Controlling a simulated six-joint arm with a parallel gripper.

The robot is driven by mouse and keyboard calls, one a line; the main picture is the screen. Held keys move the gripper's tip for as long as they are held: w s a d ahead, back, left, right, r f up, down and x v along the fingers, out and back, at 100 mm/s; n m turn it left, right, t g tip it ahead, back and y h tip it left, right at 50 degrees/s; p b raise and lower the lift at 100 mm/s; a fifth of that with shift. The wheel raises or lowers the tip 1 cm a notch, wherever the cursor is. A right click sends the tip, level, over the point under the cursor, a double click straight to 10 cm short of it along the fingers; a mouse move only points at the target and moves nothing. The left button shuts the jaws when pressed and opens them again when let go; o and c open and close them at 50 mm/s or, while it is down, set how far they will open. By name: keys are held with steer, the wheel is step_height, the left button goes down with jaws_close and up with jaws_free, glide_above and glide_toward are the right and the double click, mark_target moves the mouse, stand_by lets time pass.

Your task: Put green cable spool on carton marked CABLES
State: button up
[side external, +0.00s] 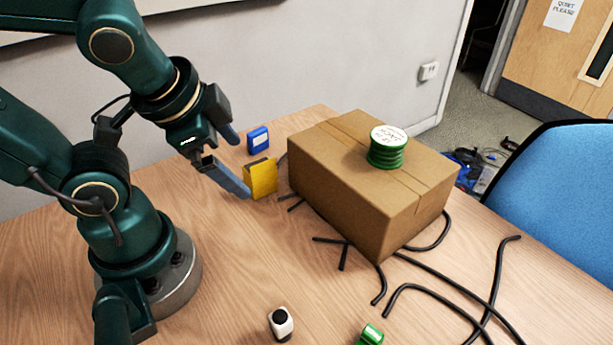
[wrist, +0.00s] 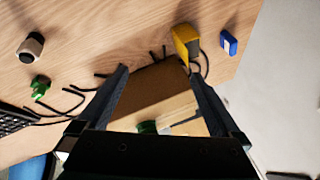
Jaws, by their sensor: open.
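The green cable spool (side external: 387,147) stands upright on top of the closed brown carton (side external: 340,200), with its white labelled face up. No CABLES marking can be read on the carton sides that show. My gripper (side external: 240,163) is open and empty, in the air to the left of the carton and apart from the spool. In the wrist view the carton (wrist: 152,92) lies between my gripper's fingers (wrist: 160,90), and part of the green spool (wrist: 147,127) shows at the lower edge, mostly hidden by the gripper body.
A yellow box (side external: 262,179) and a blue box (side external: 258,139) stand left of the carton. Black cables (side external: 440,295) lie around its front and right. A white and black object (side external: 281,323) and a green object (side external: 370,334) are at the front edge. A blue chair (side external: 555,200) is at right.

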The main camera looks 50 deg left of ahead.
steer(key=d+n, duration=0.1)
steer(key=d+r+n+h, duration=0.1)
steer(key=n, duration=0.1)
steer(key=d+n+h, duration=0.1)
steer(key=shift+r+n, duration=0.3)
steer(key=shift+r, duration=0.1)
